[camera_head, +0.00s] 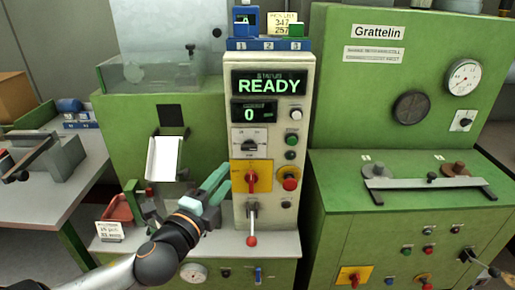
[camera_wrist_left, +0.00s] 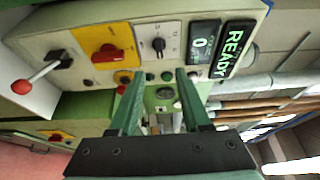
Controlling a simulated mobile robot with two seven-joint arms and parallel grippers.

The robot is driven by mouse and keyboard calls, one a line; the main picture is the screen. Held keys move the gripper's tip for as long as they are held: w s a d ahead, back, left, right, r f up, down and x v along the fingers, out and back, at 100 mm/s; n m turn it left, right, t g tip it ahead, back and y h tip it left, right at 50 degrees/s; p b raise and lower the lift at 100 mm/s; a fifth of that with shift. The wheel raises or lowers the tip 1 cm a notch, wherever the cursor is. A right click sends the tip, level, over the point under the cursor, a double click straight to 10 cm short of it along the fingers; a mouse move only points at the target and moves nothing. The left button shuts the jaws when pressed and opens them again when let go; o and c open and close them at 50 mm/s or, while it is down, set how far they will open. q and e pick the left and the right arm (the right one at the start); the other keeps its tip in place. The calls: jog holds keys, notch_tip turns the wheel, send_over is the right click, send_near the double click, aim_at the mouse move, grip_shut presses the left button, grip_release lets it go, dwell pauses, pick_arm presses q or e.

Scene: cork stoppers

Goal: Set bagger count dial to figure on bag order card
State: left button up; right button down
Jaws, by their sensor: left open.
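The control panel (camera_head: 268,120) carries a lit READY display (camera_head: 269,86) and a smaller display (camera_head: 254,112) reading 0. Below them is a dark dial (camera_head: 250,145) on a pale scale plate; the dial also shows in the left wrist view (camera_wrist_left: 158,44). Its scale figures are too small to read. A white card (camera_head: 110,231) with small, hard-to-read print stands at lower left by a red scoop-like part. Another card (camera_head: 283,25) with figures stands on top of the panel. My left gripper (camera_head: 217,184) is open and empty, left of the red switch and below the dial. My right gripper is not in view.
A red rotary switch (camera_head: 251,178) on a yellow plate sits under the dial. A red-knobbed lever (camera_head: 251,240) sticks out below it. Buttons (camera_head: 290,178) line the panel's right side. A green machine (camera_head: 410,90) stands right; a white chute (camera_head: 164,158) is left.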

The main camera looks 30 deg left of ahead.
aim_at(248, 149)
pick_arm(q)
jog(key=w+b, duration=0.1)
jog(key=w, duration=0.2)
jog(key=w+a+b, duration=0.1)
jog(key=w+b, duration=0.1)
jog(key=w, duration=0.2)
jog(key=w+a+b, duration=0.1)
jog(key=w, duration=0.2)
jog(key=shift+w, duration=1.05)
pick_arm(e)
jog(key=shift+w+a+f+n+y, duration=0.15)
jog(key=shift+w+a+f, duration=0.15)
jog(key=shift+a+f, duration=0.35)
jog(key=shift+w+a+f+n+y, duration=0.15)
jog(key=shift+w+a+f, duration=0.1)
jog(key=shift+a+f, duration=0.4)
pick_arm(q)
grip_shut()
jog(key=shift+a, duration=0.1)
